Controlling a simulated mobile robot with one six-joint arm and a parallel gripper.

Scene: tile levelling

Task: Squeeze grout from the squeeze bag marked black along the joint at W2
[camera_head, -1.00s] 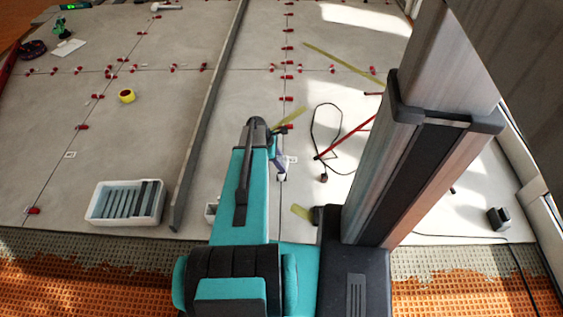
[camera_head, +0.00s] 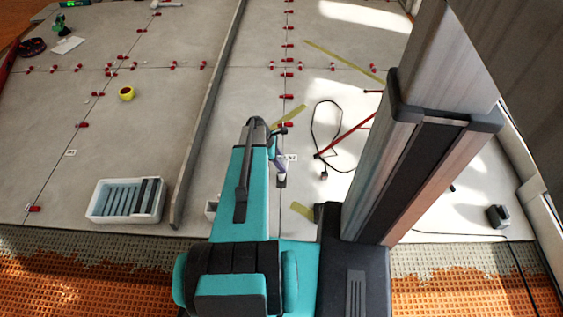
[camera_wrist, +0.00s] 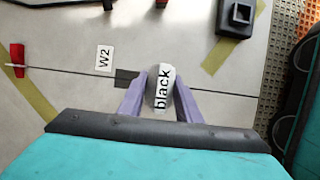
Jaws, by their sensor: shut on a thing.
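In the wrist view the squeeze bag (camera_wrist: 161,88), pale grey with a white label reading "black", is held upright between the purple fingers of my gripper (camera_wrist: 160,95). The joint (camera_wrist: 60,71) is a thin dark line crossing the grey tiles, and the bag is over it. The white W2 tag (camera_wrist: 103,58) lies beside the joint, left of the bag. A dark patch (camera_wrist: 125,77) lies on the joint between tag and bag; I cannot tell whether it is grout or shadow. In the head view my gripper (camera_head: 280,166) is small and partly hidden by my arm. The nozzle is hidden.
A white tray (camera_head: 96,215) of grey strips stands left of a long grey bar (camera_head: 207,110). Red clips line other joints. A black cable (camera_head: 313,127) and red rods (camera_head: 350,135) lie to the right. A dark hollow block (camera_wrist: 237,17) stands near yellow tape (camera_wrist: 236,35).

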